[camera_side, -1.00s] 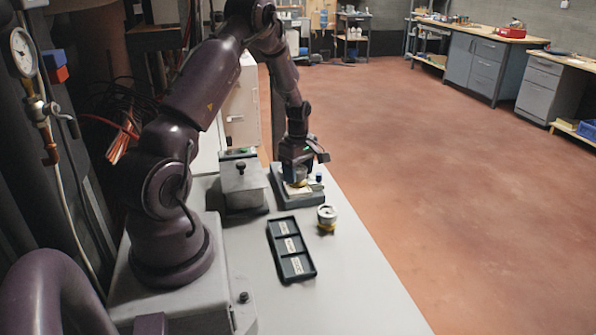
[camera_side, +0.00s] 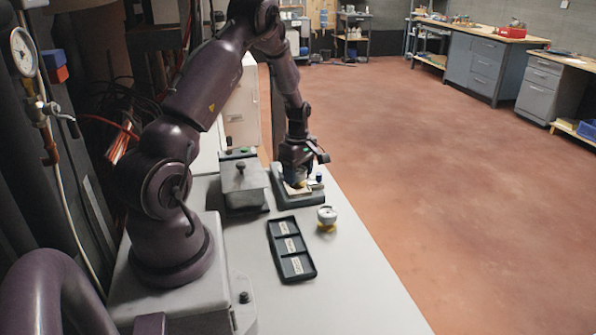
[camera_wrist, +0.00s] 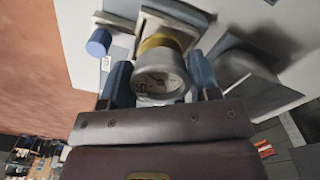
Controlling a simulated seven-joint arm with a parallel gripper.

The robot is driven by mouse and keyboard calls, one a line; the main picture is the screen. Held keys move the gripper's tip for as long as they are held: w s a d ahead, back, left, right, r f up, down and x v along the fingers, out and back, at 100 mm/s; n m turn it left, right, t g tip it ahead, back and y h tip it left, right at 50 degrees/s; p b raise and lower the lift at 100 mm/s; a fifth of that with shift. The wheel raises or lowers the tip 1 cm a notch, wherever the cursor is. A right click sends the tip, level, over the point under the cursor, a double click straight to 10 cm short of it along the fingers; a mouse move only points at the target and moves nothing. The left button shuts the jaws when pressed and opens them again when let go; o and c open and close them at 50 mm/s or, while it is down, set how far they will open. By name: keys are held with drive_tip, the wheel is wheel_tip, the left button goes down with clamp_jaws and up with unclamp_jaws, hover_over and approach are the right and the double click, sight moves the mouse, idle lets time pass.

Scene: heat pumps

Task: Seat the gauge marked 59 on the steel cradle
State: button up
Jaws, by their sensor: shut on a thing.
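My gripper (camera_side: 297,174) is at the far end of the bench, just above the cradle. In the wrist view my gripper (camera_wrist: 163,88) is shut on a round gauge (camera_wrist: 160,84) with a grey rim, a pale dial and a yellow band below; the number on its dial is too blurred to read with certainty. The steel cradle (camera_wrist: 178,20) lies right behind and below the gauge, on a grey base (camera_side: 312,199). Whether the gauge touches the cradle cannot be told. A second gauge (camera_side: 327,215) with a yellow base stands on the bench, nearer the camera.
A dark tray (camera_side: 306,266) with three labelled compartments lies nearer the camera. A grey box with a black knob (camera_side: 240,187) stands left of the cradle. A blue-capped knob (camera_wrist: 98,42) rises beside the cradle. The bench (camera_side: 350,282) is clear at its front right.

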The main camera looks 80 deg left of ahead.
sight(298, 170)
drive_tip(key=shift+f, duration=0.65)
drive_tip(key=o, duration=1.1)
drive_tip(key=shift+o, duration=0.2)
wheel_tip(298, 170, up, 13)
drive_tip(key=s+d+r+m+t, duration=0.2)
drive_tip(key=d+r+m, duration=0.3)
drive_tip(key=d+m, duration=0.3)
drive_tip(key=s+d+r+m+t, duration=0.1)
drive_tip(key=s+d+r+m, duration=0.3)
drive_tip(key=d, duration=0.9)
drive_tip(key=s+d+r+m+t, duration=0.2)
drive_tip(key=d+r+m, duration=0.5)
drive_tip(key=d+m, duration=0.4)
drive_tip(key=shift+s+d+r+m+t, duration=0.15)
drive_tip(key=shift+s+r+m+t, duration=0.15)
drive_tip(key=shift+s+m, duration=0.3)
